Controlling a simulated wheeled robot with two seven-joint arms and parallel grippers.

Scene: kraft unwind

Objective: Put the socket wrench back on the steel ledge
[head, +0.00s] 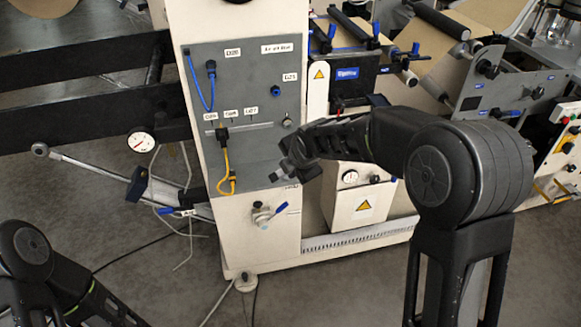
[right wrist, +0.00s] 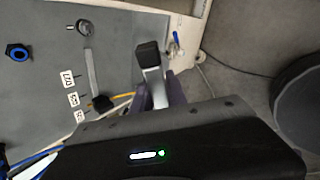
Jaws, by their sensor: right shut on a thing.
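The steel ledge (head: 240,128) is a narrow strip across the grey panel, below a row of small labels. It also shows in the right wrist view (right wrist: 91,70), with a black plug at one end. My right gripper (head: 298,162) is in front of the panel's lower right edge, lower than the ledge and to its right. In the right wrist view it is shut on the socket wrench (right wrist: 156,88), whose black end (right wrist: 147,54) points away from my wrist. My gripper hides much of the wrench in the head view. My left gripper is out of view.
Blue (head: 199,92) and yellow (head: 226,168) cables hang on the panel. A knob (head: 287,123) sits beyond the ledge's right end. A blue-handled valve (head: 265,214) sticks out below. A long rod (head: 95,168) slants out at the left.

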